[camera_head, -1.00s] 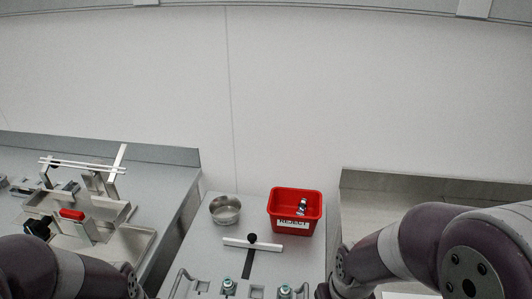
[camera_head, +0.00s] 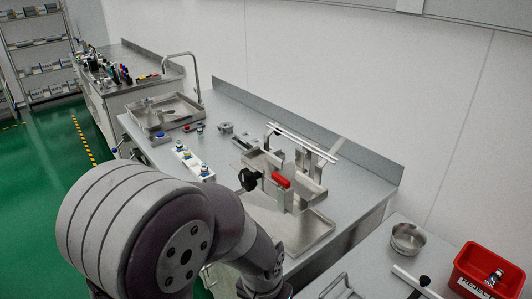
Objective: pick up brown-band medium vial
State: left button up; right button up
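I cannot make out a brown band on any vial at this size. Several small vials with blue and pale tops stand in a white rack (camera_head: 194,163) on the middle bench, left of the metal fixture. Many small dark and coloured bottles (camera_head: 112,72) stand on the far bench at the upper left. My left arm fills the lower left, but its gripper is out of the frame. My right gripper is not in view.
A sink with a tap (camera_head: 196,75) lies behind the rack. A steel bowl (camera_head: 408,239) and red reject bin (camera_head: 486,272), holding a small object, are at the lower right. Green floor (camera_head: 50,165) is clear.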

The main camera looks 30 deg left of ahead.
aim_at(201, 132)
jog(key=j+u, duration=0.55)
jog(key=u, duration=0.25)
jog(key=i+j+u, duration=0.1)
jog(key=j+u, duration=0.15)
jog(key=u, duration=0.15)
